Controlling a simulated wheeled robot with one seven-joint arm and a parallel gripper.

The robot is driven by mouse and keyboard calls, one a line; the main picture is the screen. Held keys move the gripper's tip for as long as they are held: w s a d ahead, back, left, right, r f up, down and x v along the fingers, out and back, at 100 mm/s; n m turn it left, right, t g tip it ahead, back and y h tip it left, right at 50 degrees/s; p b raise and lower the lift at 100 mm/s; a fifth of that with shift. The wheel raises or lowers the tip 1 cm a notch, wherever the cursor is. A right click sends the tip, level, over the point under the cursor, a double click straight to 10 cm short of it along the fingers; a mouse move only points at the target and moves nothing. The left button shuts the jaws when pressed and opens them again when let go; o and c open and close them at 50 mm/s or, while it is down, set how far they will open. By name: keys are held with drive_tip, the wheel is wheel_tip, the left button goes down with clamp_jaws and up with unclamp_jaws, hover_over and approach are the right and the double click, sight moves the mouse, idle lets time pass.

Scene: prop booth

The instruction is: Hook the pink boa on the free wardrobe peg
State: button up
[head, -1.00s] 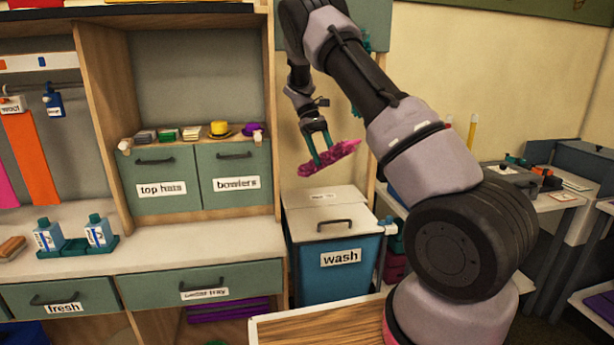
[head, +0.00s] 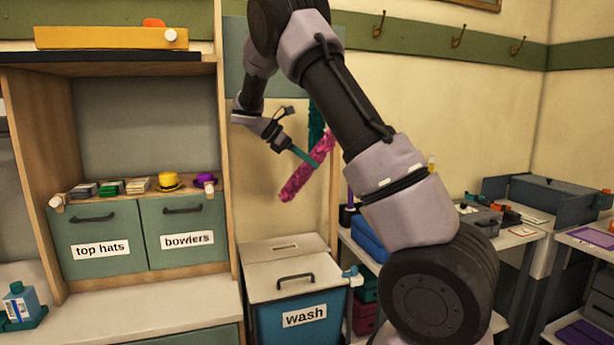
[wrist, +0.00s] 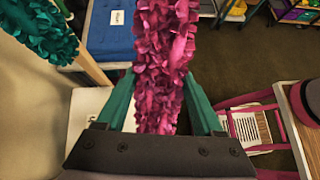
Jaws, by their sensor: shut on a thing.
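The pink boa (head: 306,172) is held in the air by my gripper (head: 314,162), tilted, with its lower end to the left above the wash bin. In the wrist view the pink boa (wrist: 160,60) runs between the two teal fingers, which are shut on it. A teal boa (head: 316,122) hangs just behind it, partly hidden by my arm; it also shows at the upper left in the wrist view (wrist: 40,30). Brass pegs stand on the green wall rail: one (head: 379,24), a second (head: 458,37) and a third (head: 518,46). These three look bare. What holds the teal boa is hidden.
The wash bin (head: 305,318) stands below the boa with its lid on. The cabinet with "top hats" and "bowlers" drawers (head: 185,238) is to its left. A shelf with a blue folded thing (head: 368,238) and desks (head: 520,238) stand on the right. The wall under the rail is clear.

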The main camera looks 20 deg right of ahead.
drive_tip(key=s+a+r+n+t+y, duration=0.2)
drive_tip(key=a+r+n+t+y, duration=0.4)
drive_tip(key=r+n, duration=0.45)
drive_tip(key=s+a+r+n+t+y, duration=0.2)
drive_tip(key=a+r+n+t+y, duration=0.25)
drive_tip(key=r+n+t, duration=0.55)
drive_tip(key=w+g, duration=0.1)
drive_tip(key=w, duration=0.9)
drive_tip(key=shift+w+a+f+m, duration=0.15)
drive_tip(key=shift+w+a+m, duration=0.1)
drive_tip(key=shift+m, duration=0.2)
